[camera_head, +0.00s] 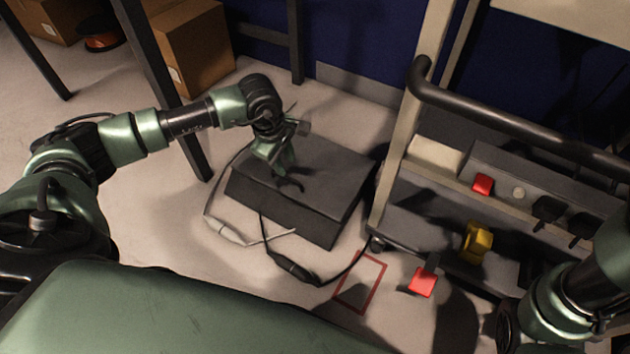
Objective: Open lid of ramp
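A dark grey, low box (335,175) lies on the floor in the middle of the head view. It looks like the ramp, and its flat top appears closed. My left gripper (289,184) points down over the left part of this top. Its dark fingers look spread apart, with nothing seen between them. I cannot tell whether they touch the top. My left wrist hides part of the box's far left edge. My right arm (570,305) shows at the lower right, but its gripper is out of view.
A trolley with a black handrail (520,122) stands to the right, holding a red block (482,184) and a yellow part (476,242). A red outline (375,288) marks the floor. Cardboard boxes (195,50) stand behind.

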